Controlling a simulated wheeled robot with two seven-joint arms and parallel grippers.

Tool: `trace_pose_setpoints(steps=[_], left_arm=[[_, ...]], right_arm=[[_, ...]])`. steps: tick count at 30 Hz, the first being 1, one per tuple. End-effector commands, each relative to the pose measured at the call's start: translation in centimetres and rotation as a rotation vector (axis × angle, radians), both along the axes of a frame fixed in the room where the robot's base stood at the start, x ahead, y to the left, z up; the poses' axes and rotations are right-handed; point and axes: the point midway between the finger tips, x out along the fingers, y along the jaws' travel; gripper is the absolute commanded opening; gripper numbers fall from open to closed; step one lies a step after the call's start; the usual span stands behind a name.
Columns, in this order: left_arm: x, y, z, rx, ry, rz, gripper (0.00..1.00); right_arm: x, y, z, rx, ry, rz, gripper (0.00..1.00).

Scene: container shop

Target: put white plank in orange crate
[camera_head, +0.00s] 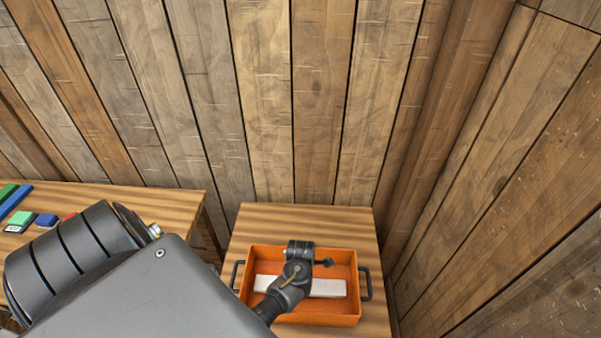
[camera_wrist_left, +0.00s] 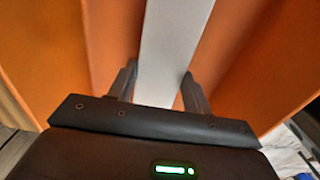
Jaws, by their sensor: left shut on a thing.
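The white plank (camera_head: 328,287) lies lengthwise across the inside of the orange crate (camera_head: 341,317) in the head view. My left gripper (camera_head: 296,272) reaches down over the crate, and its wrist hides the middle of the plank. In the left wrist view the plank (camera_wrist_left: 172,50) runs between the two fingers of my left gripper (camera_wrist_left: 160,92), which is shut on it. Orange crate walls (camera_wrist_left: 45,50) show on both sides there. Whether the plank touches the crate floor is hard to tell. My right gripper is not in view.
The crate stands on a small wooden table (camera_head: 300,217) close to plank walls. Another wooden table (camera_head: 130,198) at the left holds green (camera_head: 20,217) and blue (camera_head: 46,220) blocks and a long blue piece (camera_head: 14,201). My arm covers much of the lower left.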

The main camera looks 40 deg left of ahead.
Motion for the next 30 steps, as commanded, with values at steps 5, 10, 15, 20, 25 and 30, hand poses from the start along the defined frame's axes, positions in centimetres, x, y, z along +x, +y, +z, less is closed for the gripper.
trace_pose_setpoints(steps=[5,10,15,20,25,30], left_arm=[[0.0,0.0,-0.1,0.000,0.000,0.000,0.55],[0.0,0.0,-0.1,0.000,0.000,0.000,0.71],[0.0,0.0,-0.1,0.000,0.000,0.000,0.71],[0.0,0.1,0.6,0.002,-0.002,-0.002,0.71],[0.1,0.3,3.0,0.006,-0.005,-0.005,0.71],[0.1,0.2,7.1,0.006,-0.006,-0.004,0.71]], right_arm=[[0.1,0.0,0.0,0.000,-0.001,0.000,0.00],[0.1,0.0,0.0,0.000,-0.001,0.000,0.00],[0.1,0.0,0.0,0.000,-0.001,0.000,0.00],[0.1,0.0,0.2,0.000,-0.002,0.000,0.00],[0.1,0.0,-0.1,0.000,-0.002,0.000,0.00],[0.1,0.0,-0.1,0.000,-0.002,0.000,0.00]])
